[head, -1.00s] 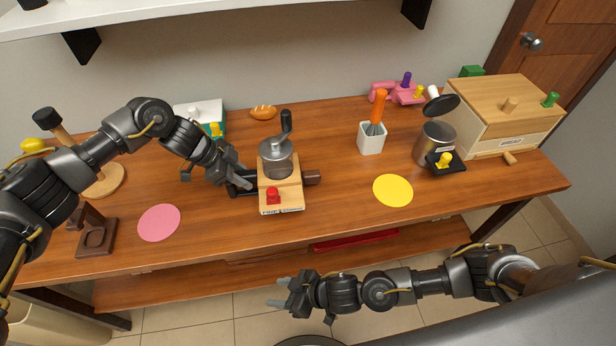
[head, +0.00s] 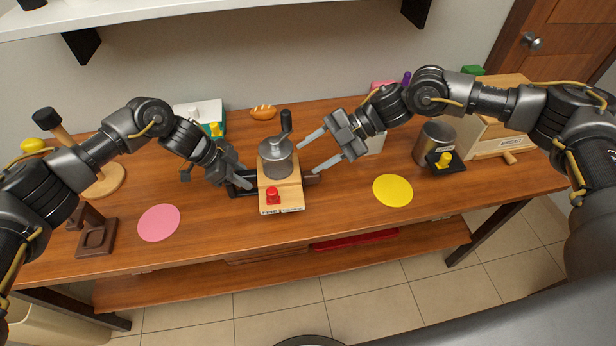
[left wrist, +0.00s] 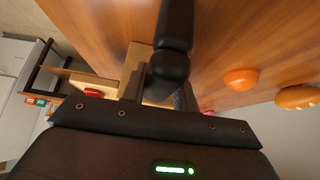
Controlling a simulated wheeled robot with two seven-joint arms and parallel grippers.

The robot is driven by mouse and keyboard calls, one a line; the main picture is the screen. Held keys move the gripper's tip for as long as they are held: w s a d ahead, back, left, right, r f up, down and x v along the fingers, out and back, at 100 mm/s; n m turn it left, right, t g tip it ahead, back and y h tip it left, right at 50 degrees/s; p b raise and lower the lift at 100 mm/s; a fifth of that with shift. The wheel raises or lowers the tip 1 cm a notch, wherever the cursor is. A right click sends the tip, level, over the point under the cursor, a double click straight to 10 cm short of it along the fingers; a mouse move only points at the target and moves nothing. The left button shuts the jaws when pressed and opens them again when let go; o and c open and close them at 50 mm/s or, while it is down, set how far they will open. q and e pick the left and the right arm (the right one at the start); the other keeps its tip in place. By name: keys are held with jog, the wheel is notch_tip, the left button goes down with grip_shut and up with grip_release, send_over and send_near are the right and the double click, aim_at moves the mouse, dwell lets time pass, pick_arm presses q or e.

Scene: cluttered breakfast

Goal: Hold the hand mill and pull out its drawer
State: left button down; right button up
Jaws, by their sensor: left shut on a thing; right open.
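The hand mill (head: 281,188) stands upright on the table, with a light wooden body, a grey metal hopper (head: 276,158), a dark crank and a red knob (head: 273,195) at the front. A dark drawer handle (head: 312,178) sticks out on its right side. My left gripper (head: 243,183) is shut on the mill from the left; its fingertips are partly hidden. The mill's pale wood (left wrist: 136,62) shows partly in the left wrist view, behind the dark crank. My right gripper (head: 318,152) is open to the right of the mill, its fingers pointing at it near the handle.
A pink disc (head: 159,222) and a yellow disc (head: 393,190) lie on the table (head: 340,215). A metal canister (head: 432,143) and a wooden box (head: 497,130) stand at right. A bread roll (head: 263,113) lies behind the mill. My right arm partly hides the white utensil holder.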

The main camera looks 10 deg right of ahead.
aim_at(310, 178)
jog(key=w+d+f+m+t+h, duration=0.1)
jog(key=w+d+f+m+h, duration=0.1)
jog(key=w+d+m+h, duration=0.45)
jog(key=a+f+m, duration=0.1)
jog(key=a+f, duration=0.1)
jog(key=f, duration=0.1)
jog(key=s+a+f+m, duration=0.1)
jog(key=a+f, duration=0.1)
jog(key=f, duration=0.2)
jog(key=s+a+f+m, duration=0.1)
jog(key=a+f, duration=0.1)
jog(key=f, duration=0.1)
jog(key=shift+f+m+h, duration=0.35)
